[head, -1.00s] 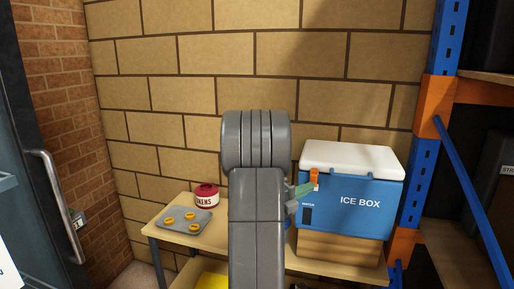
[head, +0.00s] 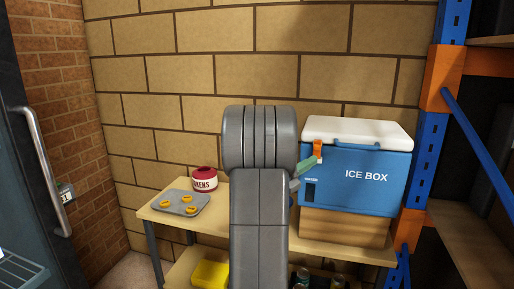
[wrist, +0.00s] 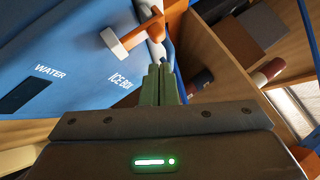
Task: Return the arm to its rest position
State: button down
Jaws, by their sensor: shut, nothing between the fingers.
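My gripper (wrist: 160,84) is shut and empty; its green fingers meet in the wrist view. In the head view my arm hides most of it, and only the green fingers (head: 307,165) show at the arm's right side. They are close to the orange latch (head: 317,150) on the front of the blue ice box (head: 355,180). I cannot tell whether they touch it. The ice box has a white lid (head: 358,131), which is down. In the wrist view the ice box (wrist: 75,60) fills the upper left.
The ice box stands on a wooden block on the table (head: 290,245). A red and white tin (head: 204,180) and a grey tray (head: 180,203) with yellow-orange rings are at the table's left. A yellow bin (head: 210,274) is below. Blue and orange racking (head: 428,140) rises at right.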

jog(key=shift+f+m+h+b, duration=0.3)
jog(key=shift+f+m+b, duration=0.15)
jog(key=shift+b, duration=0.35)
jog(key=shift+s+f+m+h+b, duration=0.1)
jog(key=shift+f+m+h+b, duration=0.25)
jog(key=shift+b, duration=0.9)
jog(key=shift+r+m+g+h+b, duration=0.1)
jog(key=shift+m+g+h+b, duration=0.45)
jog(key=shift+b, duration=0.4)
jog(key=shift+r+t+y+p, duration=0.25)
jog(key=shift+y+p, duration=0.05)
jog(key=shift+p, duration=0.4)
jog(key=n+y+p, duration=0.1)
jog(key=p, duration=0.2)
jog(key=r+n+y+p, duration=0.1)
jog(key=n+p, duration=0.1)
jog(key=p, duration=0.1)
jog(key=shift+r+t+p, duration=0.25)
jog(key=shift+t+p, duration=0.1)
jog(key=shift+t, duration=0.05)
jog(key=shift+r+n+y+p, duration=0.15)
jog(key=shift+n+y+p, duration=0.2)
jog(key=shift+p, duration=0.55)
